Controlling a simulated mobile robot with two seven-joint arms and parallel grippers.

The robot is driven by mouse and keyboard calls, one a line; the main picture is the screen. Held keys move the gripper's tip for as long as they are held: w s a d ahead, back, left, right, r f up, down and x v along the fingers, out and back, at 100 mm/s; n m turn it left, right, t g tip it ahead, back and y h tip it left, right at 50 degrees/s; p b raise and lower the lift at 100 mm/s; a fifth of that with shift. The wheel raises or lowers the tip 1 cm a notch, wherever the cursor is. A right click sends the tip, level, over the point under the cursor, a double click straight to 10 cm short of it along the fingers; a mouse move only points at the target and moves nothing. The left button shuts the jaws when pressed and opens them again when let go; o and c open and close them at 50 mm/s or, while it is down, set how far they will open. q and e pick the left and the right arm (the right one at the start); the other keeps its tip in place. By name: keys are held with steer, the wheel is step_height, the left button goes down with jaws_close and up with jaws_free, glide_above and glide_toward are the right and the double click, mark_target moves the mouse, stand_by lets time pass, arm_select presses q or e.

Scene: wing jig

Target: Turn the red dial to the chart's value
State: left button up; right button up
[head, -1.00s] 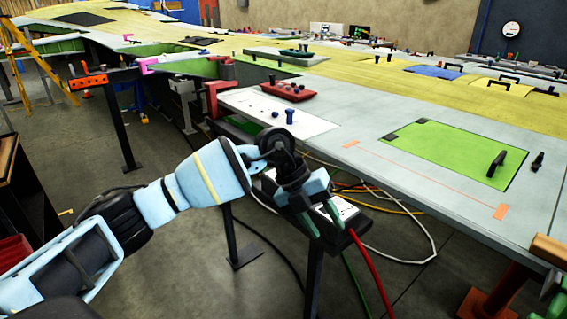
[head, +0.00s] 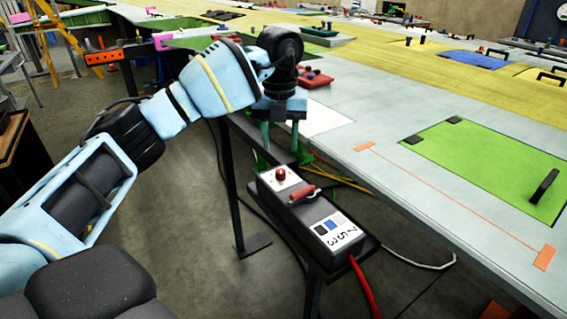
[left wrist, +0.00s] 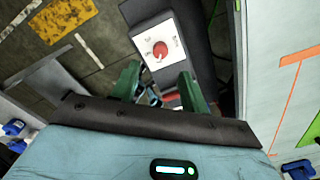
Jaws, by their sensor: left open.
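The red dial (head: 281,174) sits on a white plate on top of a dark box (head: 312,212) beside the table. In the left wrist view the dial (left wrist: 160,50) is a round red knob with a small pale mark at its lower edge. The chart (head: 336,233) is a white label on the box's near end, with dark and blue squares and sideways figures that I cannot read surely. My left gripper (head: 283,157) is open and empty, pointing down above the dial's end of the box. In the left wrist view the green fingers (left wrist: 158,85) are apart from the dial.
A red lever handle (head: 302,193) lies on the box between dial and chart. A red cable (head: 364,285) leaves the near end. The long wing table (head: 400,190) stands right, its edge close to the box. A green panel (head: 490,165) lies on it.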

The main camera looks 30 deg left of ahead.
mark_target(281, 170)
arm_select(q)
step_height(281, 170, down, 7)
steer(key=shift+r, duration=0.15)
steer(key=shift+f, duration=0.45)
arm_select(e)
steer(key=shift+w+r, duration=0.25)
steer(key=shift+w, duration=0.15)
arm_select(q)
jaws_close()
arm_select(e)
steer(key=shift+s+f, duration=0.2)
steer(key=shift+s, duration=0.05)
